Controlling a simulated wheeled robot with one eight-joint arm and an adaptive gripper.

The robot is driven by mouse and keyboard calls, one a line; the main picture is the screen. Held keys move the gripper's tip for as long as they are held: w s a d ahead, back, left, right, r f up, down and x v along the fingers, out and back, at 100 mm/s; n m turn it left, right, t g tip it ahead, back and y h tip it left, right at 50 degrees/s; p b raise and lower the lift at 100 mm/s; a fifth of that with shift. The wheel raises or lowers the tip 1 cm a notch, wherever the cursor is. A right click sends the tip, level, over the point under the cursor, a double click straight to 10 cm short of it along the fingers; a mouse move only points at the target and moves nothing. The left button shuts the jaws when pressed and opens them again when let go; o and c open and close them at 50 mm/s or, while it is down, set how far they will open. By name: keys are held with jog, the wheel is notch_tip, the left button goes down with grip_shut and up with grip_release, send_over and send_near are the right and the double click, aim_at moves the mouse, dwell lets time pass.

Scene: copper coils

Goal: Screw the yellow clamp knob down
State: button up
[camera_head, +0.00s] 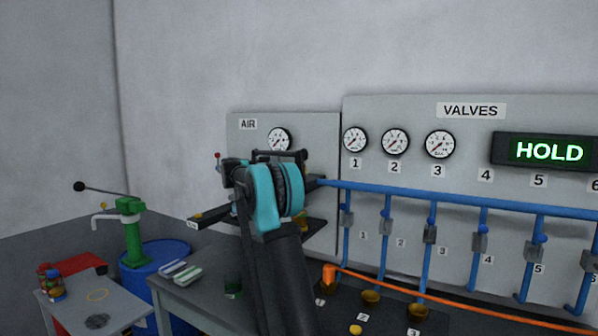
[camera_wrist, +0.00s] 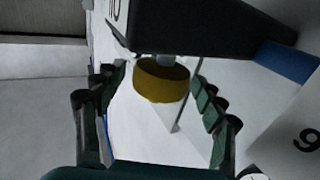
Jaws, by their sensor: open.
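In the wrist view the yellow clamp knob (camera_wrist: 160,80) is a short, ribbed cylinder on a grey stem, against a dark block (camera_wrist: 200,28). My gripper (camera_wrist: 152,82) is open, with one dark green finger on each side of the knob. Gaps show between the knob and both fingers, and neither appears to touch it. In the head view my arm and gripper (camera_head: 283,160) reach toward the wall by the AIR panel.
A dark shelf (camera_head: 210,215) passes behind my arm. Blue pipes (camera_head: 430,195) with valves run along the panel to the right. An orange bar (camera_head: 450,302) crosses low in front of them. A grey bench (camera_head: 190,300) stands below, beside a blue drum (camera_head: 155,258).

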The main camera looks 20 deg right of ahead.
notch_tip(320, 180, up, 10)
jog(key=shift+f, duration=0.1)
dwell(0.4)
